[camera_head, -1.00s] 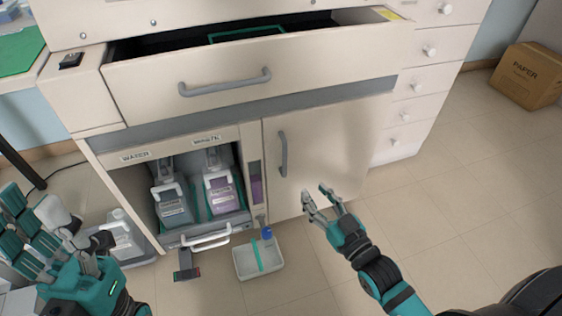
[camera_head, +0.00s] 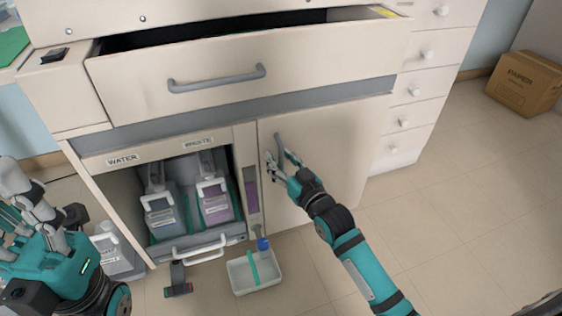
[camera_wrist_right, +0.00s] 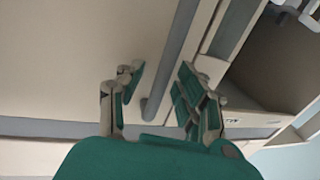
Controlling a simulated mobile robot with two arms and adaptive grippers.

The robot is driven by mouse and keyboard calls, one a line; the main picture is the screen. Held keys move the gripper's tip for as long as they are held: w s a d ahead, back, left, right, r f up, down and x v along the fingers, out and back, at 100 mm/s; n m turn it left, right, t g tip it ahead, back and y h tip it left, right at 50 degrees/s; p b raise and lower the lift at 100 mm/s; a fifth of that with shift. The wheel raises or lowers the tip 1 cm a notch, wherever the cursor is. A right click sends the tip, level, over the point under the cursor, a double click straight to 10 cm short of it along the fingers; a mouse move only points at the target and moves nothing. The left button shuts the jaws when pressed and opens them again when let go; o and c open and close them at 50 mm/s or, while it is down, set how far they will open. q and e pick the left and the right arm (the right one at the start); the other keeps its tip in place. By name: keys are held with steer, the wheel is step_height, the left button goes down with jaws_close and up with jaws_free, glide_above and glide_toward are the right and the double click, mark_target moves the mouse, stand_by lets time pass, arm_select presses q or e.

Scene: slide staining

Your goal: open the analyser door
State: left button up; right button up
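The analyser door (camera_head: 335,150) is the cream lower-right panel of the cabinet, and it is shut. Its grey upright handle (camera_head: 278,146) is on the door's left side. My right gripper (camera_head: 282,160) is at the handle with its fingers apart. In the right wrist view, the handle bar (camera_wrist_right: 176,55) runs between the spread fingers of my right gripper (camera_wrist_right: 160,92), and I see no clear grip on it. My left gripper (camera_head: 30,205) is at the left edge, partly cut off, with its fingers apart and nothing seen between them.
A wide drawer (camera_head: 250,70) above the door stands open. To the left, an open bay holds a water bottle (camera_head: 162,218) and a waste bottle (camera_head: 214,203). A white tray (camera_head: 256,285) is on the floor below. A cardboard box (camera_head: 525,82) stands far right; floor before the door is clear.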

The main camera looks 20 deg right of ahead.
steer(key=shift+c, duration=0.2)
jaws_close()
stand_by(0.4)
